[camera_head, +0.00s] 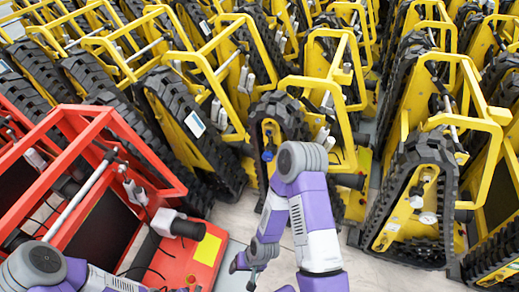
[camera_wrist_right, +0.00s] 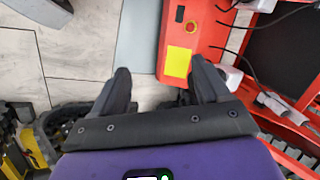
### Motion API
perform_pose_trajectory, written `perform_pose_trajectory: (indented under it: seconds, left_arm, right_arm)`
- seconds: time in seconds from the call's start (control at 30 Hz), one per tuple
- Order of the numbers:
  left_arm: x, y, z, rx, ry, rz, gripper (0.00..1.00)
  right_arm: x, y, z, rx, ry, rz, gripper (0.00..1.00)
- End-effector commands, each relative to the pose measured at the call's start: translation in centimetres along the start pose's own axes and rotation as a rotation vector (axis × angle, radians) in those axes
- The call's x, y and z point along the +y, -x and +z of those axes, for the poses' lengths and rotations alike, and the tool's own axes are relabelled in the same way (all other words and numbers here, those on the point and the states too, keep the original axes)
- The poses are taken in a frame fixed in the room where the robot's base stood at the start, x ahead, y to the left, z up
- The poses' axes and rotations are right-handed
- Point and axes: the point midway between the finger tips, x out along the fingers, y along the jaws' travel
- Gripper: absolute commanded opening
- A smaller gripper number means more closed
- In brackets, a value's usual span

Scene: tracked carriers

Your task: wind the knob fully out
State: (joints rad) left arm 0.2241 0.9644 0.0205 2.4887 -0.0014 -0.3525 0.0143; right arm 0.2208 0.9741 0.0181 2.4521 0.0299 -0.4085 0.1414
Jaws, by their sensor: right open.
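A small blue knob-like part (camera_head: 267,156) shows on the front of a yellow tracked carrier, just left of my right arm's elbow. A round red knob or button (camera_head: 191,279) sits on the red carrier's end panel; it also shows in the right wrist view (camera_wrist_right: 190,27). I cannot tell which one the task means. My right gripper (camera_head: 243,271) is low over the floor, right of the red panel. In the right wrist view its fingers (camera_wrist_right: 158,76) are apart with nothing between them. My left arm enters at lower left; its gripper is not seen.
The red carrier (camera_head: 178,250), with a yellow label (camera_head: 207,249), stands at left with cables and a frame. Yellow tracked carriers (camera_head: 420,200) are packed close behind and right. Pale floor (camera_head: 235,217) is bare in a narrow strip between them.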

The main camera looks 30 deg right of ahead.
Motion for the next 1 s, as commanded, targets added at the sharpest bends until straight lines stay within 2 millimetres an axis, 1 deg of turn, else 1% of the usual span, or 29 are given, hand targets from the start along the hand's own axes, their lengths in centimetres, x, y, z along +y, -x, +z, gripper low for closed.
perform_pose_trajectory:
  seconds: [0.03, 0.07, 0.1, 0.17, 0.2, 0.27, 0.3, 0.37, 0.4, 0.47, 0.5, 0.57, 0.6, 0.67, 0.7, 0.77, 0.8, 0.9, 1.0]
  left_arm:
    - [-0.2, -0.5, 0.1, -0.002, 0.000, 0.000, 0.43]
    - [-0.3, -0.7, 0.1, -0.002, 0.001, 0.000, 0.43]
    - [-0.4, -1.0, 0.1, -0.002, 0.001, 0.000, 0.43]
    - [-0.6, -1.4, 0.1, -0.003, 0.001, -0.001, 0.43]
    - [-0.7, -1.7, 0.1, -0.004, 0.001, -0.001, 0.43]
    - [-0.9, -2.2, 0.1, -0.004, 0.001, -0.001, 0.43]
    - [-1.0, -2.5, 0.1, -0.004, 0.001, -0.001, 0.43]
    - [-1.1, -2.9, 0.0, -0.003, 0.001, -0.001, 0.43]
    - [-1.2, -3.2, 0.0, -0.003, 0.001, -0.001, 0.43]
    - [-1.4, -3.6, 0.0, -0.003, 0.001, -0.001, 0.43]
    - [-1.5, -3.9, -0.1, -0.003, 0.001, -0.001, 0.43]
    - [-1.7, -4.3, -0.1, -0.002, 0.001, -0.001, 0.43]
    - [-1.8, -4.6, -0.1, -0.002, 0.001, -0.001, 0.43]
    - [-1.9, -5.0, -0.1, -0.002, 0.001, -0.001, 0.43]
    - [-2.0, -5.3, -0.1, -0.002, 0.001, -0.001, 0.43]
    - [-2.2, -5.7, -0.1, -0.002, 0.001, -0.001, 0.43]
    - [-2.3, -5.9, -0.1, -0.002, 0.001, -0.001, 0.43]
    - [-2.5, -6.5, -0.2, -0.002, 0.001, -0.001, 0.43]
    - [-2.6, -6.8, -0.2, -0.002, 0.001, -0.001, 0.43]
  right_arm:
    - [0.1, -0.8, -1.8, 0.057, -0.096, -0.001, 0.76]
    - [0.1, -1.2, -3.2, 0.100, -0.167, -0.006, 0.76]
    - [0.1, -1.7, -5.1, 0.162, -0.274, -0.017, 0.76]
    - [0.1, -2.3, -8.3, 0.266, -0.454, -0.047, 0.76]
    - [0.2, -2.6, -10.6, 0.338, -0.578, -0.077, 0.76]
    - [0.4, -2.7, -13.9, 0.444, -0.763, -0.138, 0.76]
    - [0.6, -2.6, -16.0, 0.512, -0.885, -0.188, 0.76]
    - [0.9, -2.3, -18.9, 0.607, -1.061, -0.277, 0.76]
    - [1.1, -1.9, -20.9, 0.670, -1.174, -0.347, 0.76]
    - [1.4, -1.3, -23.6, 0.755, -1.338, -0.467, 0.76]
    - [1.7, -0.7, -25.2, 0.806, -1.443, -0.556, 0.76]
    - [2.1, 0.3, -27.6, 0.876, -1.590, -0.708, 0.76]
    - [2.5, 1.1, -29.0, 0.916, -1.681, -0.817, 0.76]
    - [3.0, 2.3, -31.0, 0.966, -1.805, -0.999, 0.76]
    - [3.4, 3.2, -32.1, 0.990, -1.880, -1.130, 0.76]
    - [3.9, 4.5, -33.5, 1.010, -1.970, -1.334, 0.76]
    - [4.2, 5.4, -34.3, 1.015, -2.017, -1.471, 0.76]
    - [4.8, 7.5, -35.7, 0.995, -2.087, -1.793, 0.76]
    - [5.3, 9.0, -36.4, 0.948, -2.106, -2.049, 0.76]
